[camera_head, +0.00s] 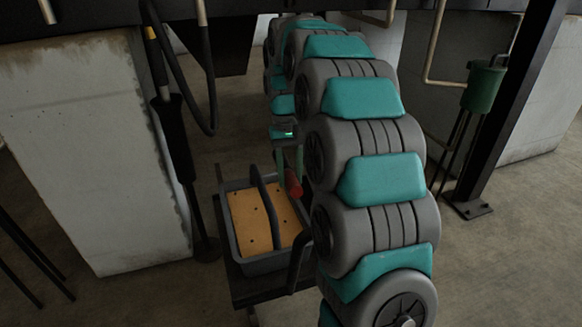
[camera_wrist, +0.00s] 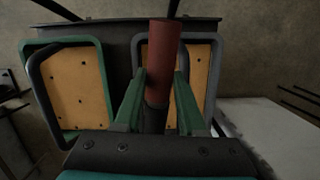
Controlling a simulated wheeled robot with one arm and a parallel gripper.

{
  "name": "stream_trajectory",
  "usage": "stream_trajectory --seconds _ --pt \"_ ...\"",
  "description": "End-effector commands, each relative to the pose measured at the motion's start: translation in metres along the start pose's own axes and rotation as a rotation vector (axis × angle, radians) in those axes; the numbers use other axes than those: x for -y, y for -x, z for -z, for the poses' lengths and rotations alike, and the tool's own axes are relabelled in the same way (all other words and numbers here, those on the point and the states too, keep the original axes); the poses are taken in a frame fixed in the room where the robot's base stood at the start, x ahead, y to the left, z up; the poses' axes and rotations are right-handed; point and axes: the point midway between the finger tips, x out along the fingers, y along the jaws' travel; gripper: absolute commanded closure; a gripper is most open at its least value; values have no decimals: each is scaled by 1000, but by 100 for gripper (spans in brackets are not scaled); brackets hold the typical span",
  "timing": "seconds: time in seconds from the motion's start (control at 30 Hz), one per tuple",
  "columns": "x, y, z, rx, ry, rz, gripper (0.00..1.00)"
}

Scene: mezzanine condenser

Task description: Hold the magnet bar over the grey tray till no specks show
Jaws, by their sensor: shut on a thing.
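My gripper (camera_wrist: 160,92) is shut on the magnet bar (camera_wrist: 164,58), which is red at its far end and dark nearer the jaws. The bar stands in front of the grey tray (camera_wrist: 214,62) in the wrist view and hides part of it. In the head view the bar's red end (camera_head: 293,184) is at the right edge of the grey tray (camera_head: 228,232). The tray has an orange floor with several dark specks and a dark handle (camera_head: 263,205) arching across it. I cannot tell the bar's height above it.
A green-rimmed tray (camera_wrist: 104,75) with an orange, speckled floor sits left of the grey one in the wrist view. Both rest on a dark stand (camera_head: 262,290). A pale concrete block (camera_head: 100,150) rises at left, and a dark steel post (camera_head: 510,100) at right.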

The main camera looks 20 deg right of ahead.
Motion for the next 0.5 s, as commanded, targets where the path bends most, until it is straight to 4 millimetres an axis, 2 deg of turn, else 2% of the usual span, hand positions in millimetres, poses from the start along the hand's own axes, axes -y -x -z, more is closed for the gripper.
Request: stream_trajectory --seconds 0.5 --pt "0 -35 8 -4 0 0 100"
